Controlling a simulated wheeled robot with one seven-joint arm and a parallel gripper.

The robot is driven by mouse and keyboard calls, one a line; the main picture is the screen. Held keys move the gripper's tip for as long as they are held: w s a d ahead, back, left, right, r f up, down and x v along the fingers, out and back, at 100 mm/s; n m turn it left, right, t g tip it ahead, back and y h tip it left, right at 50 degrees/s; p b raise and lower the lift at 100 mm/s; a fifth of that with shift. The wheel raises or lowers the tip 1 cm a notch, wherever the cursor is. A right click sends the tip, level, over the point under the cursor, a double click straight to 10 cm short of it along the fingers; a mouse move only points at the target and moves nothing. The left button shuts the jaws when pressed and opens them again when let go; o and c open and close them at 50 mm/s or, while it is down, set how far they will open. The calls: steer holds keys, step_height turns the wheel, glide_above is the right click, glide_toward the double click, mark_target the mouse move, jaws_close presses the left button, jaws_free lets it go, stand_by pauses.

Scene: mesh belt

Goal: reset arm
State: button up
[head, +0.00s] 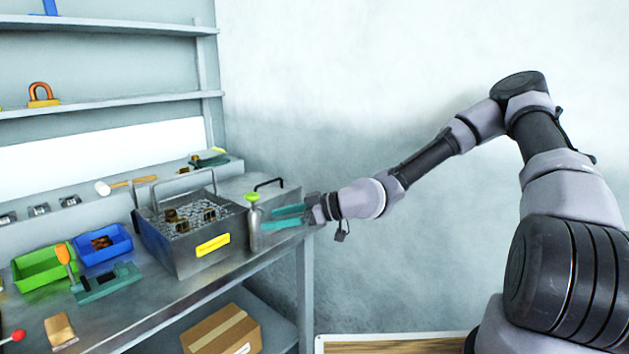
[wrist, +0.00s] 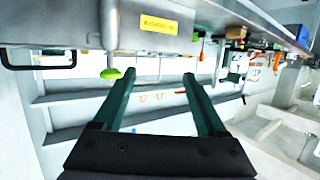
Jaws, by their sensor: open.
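My gripper (head: 288,217) is at the right end of the workbench in the head view, beside a metal bottle with a green top (head: 255,222). Its two teal fingers (wrist: 158,88) are apart with nothing between them in the wrist view. The bottle's green top (wrist: 111,74) shows just left of the fingers there. I cannot tell whether a finger touches the bottle. My arm stretches from the lower right of the head view across to the bench end.
A metal bin with a yellow label (head: 213,244) stands left of the bottle. Green (head: 42,268) and blue (head: 103,244) trays sit further left on the bench (head: 150,310). A cardboard box (head: 222,332) lies on the lower shelf. Space before the wall right of the bench is open.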

steer(key=d+f+m+h, duration=0.1)
steer(key=d+f+h, duration=0.1)
steer(key=d+h, duration=0.3)
steer(key=d+f+m+h, duration=0.1)
steer(key=d+f+h, duration=0.15)
steer(key=d, duration=0.45)
steer(key=w+d+r+m+t+h, duration=0.1)
steer(key=d+r+m+h, duration=0.15)
steer(key=d, duration=0.35)
steer(key=w+d+r+m+h, duration=0.1)
steer(key=d+r+m+h, duration=0.1)
steer(key=d+r, duration=0.25)
steer(key=s+d+r+m+t, duration=0.1)
steer(key=s+d+r+m, duration=0.2)
steer(key=r, duration=0.5)
steer(key=s+d+r+m+t, duration=0.1)
steer(key=s+d+r+m, duration=0.3)
steer(key=s+r+m, duration=0.2)
steer(key=s+d+r+m+t, duration=0.1)
steer(key=s+d+r+m, duration=0.3)
steer(key=s+r, duration=0.3)
step_height(320, 180, up, 3)
steer(key=shift+s+r, duration=0.1)
steer(key=shift+s, duration=0.25)
steer(key=shift+m+t, duration=0.25)
steer(key=shift+t, duration=0.05)
